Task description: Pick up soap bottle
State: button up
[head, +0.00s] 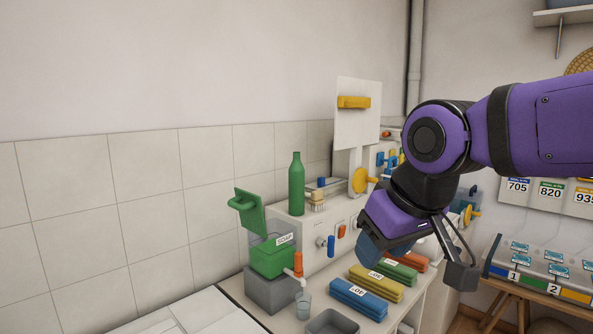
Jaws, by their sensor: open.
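A green bottle (296,186), the only bottle I can make out, stands upright on top of the pale cabinet (317,232) near the tiled wall. No label shows on it. Below and left of it is a green box (273,260) marked "SOAP", with its green lid (249,214) raised. My gripper (418,262) is to the right of the bottle and lower in the picture, pointing down above the counter. Its jaws are apart and nothing shows between them. It is not touching the bottle.
A brush (317,202) stands beside the bottle. A clear cup (303,304) sits below the orange tap (298,264). Folded cloths, blue (358,298) and yellow (376,283) among them, lie on the counter. A grey tray (332,324) is at the front. The space above the bottle is clear.

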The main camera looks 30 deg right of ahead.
aim_at(296, 172)
jog(key=i+l, duration=0.15)
jog(key=l, duration=0.2)
jog(key=i+l+u, duration=0.1)
jog(key=l, duration=0.25)
jog(key=i+l, duration=0.15)
jog(key=l, duration=0.2)
jog(key=i+l+u, duration=0.1)
jog(key=l, duration=0.3)
jog(key=i+l, duration=0.1)
jog(key=l, duration=0.25)
